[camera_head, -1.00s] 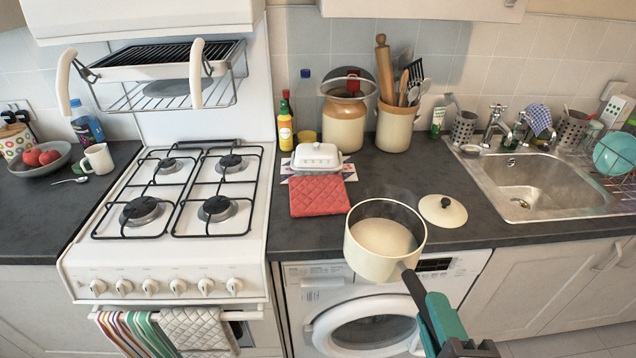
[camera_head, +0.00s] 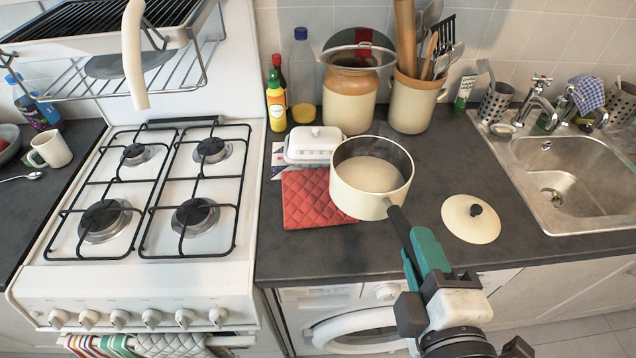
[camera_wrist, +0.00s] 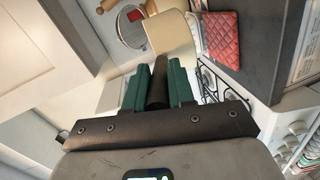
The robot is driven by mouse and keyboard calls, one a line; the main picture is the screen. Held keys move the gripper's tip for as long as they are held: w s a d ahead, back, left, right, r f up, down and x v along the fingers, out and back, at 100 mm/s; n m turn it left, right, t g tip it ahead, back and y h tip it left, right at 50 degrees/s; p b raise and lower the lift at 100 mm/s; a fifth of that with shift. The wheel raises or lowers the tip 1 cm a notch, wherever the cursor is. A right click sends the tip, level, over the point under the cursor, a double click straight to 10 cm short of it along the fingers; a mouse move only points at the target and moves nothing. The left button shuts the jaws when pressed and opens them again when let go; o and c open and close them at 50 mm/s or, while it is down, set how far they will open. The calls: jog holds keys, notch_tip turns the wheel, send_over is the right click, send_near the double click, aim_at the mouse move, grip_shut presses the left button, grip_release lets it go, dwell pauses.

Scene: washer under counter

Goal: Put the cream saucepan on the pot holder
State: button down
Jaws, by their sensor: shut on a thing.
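The cream saucepan (camera_head: 362,195) is held upright by its dark handle, with pale contents inside. In the head view it overlaps the right edge of the red quilted pot holder (camera_head: 305,203), which lies flat on the dark counter. I cannot tell the pan's exact height, but it appears to be above the counter. My gripper (camera_head: 420,250) is shut on the handle, to the right of and in front of the pot holder. In the wrist view the saucepan (camera_wrist: 168,32) extends beyond the green fingers, with the pot holder (camera_wrist: 220,38) to its right.
A white butter dish (camera_head: 312,146) stands behind the pot holder. The pan's lid (camera_head: 470,219) lies on the counter to the right. A jar (camera_head: 349,100) and utensil crock (camera_head: 414,102) stand behind the pan. The stove (camera_head: 150,255) is at left, the sink (camera_head: 570,185) at right.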

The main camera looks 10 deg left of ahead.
jog(key=s+a+b, duration=0.2)
jog(key=s+a, duration=0.3)
jog(key=a, duration=0.1)
jog(key=w+a+f, duration=0.4)
jog(key=w+f, duration=0.8)
jog(key=w, duration=0.1)
jog(key=shift+w+a+f+y+b, duration=0.15)
jog(key=shift+w+f+y+b, duration=0.05)
jog(key=shift+f+y+b, duration=0.1)
jog(key=c, duration=1)
grip_release()
jog(key=shift+f, duration=0.2)
jog(key=shift+o, duration=0.2)
